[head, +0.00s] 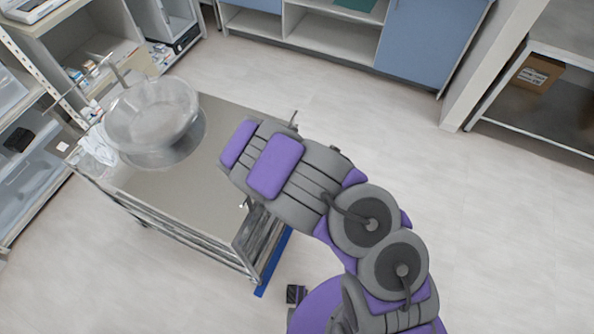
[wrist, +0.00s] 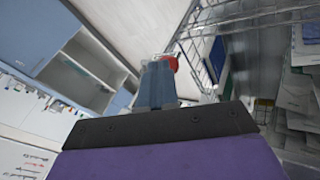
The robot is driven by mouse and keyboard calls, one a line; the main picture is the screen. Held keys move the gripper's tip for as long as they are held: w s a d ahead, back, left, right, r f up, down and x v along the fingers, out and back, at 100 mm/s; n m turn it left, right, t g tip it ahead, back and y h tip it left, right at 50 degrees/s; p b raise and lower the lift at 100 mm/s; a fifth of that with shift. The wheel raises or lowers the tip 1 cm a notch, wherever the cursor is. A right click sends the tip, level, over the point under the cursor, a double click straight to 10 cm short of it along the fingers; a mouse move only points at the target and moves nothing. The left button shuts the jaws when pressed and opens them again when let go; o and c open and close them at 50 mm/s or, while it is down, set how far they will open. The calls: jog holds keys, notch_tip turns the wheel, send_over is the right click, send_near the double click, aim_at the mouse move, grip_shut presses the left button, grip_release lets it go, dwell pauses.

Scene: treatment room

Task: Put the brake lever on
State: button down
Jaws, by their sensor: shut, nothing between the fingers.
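In the wrist view my gripper (wrist: 158,68) points away from the camera, and its grey-blue fingers are together with nothing visible held. A small red part (wrist: 172,62) shows just beyond the fingertips, beside a wire rack. It may be the brake lever, but its shape is partly hidden, and I cannot tell whether the fingers touch it. In the head view a metal-topped trolley (head: 215,150) stands at left, and my purple and grey arm reaches over its right end. My gripper is hidden there, and I can make out no brake lever in that view.
A clear bowl (head: 152,112) stands on the trolley. A dark panel with a blue strip (head: 272,265) is at its near right corner. Shelving (head: 25,150) stands close on the left. Blue cabinets (head: 425,35) line the back. The floor (head: 500,220) at right is free.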

jog(key=shift+s+a+r+p, duration=0.5)
jog(key=shift+s+r+p, duration=0.75)
jog(key=shift+s+r, duration=2.65)
jog(key=s+d+r+m+g+h, duration=0.1)
jog(key=s+d+r+m+g, duration=0.2)
jog(key=d+r, duration=0.4)
jog(key=s+d+r+m+g+h, duration=0.1)
jog(key=s+d+r+m+g, duration=0.1)
jog(key=s+d+r+m, duration=0.35)
jog(key=s+d+r+m+g+y, duration=0.1)
jog(key=s+d+r+g, duration=0.1)
jog(key=s+r, duration=0.7)
jog(key=s+d+r+m+g+y, duration=0.1)
jog(key=s+d+r, duration=0.3)
jog(key=s+r, duration=0.6)
jog(key=shift+s+d+g+y, duration=0.15)
jog(key=shift+s+g+y, duration=0.25)
jog(key=shift+s, duration=0.55)
jog(key=shift+f, duration=0.1)
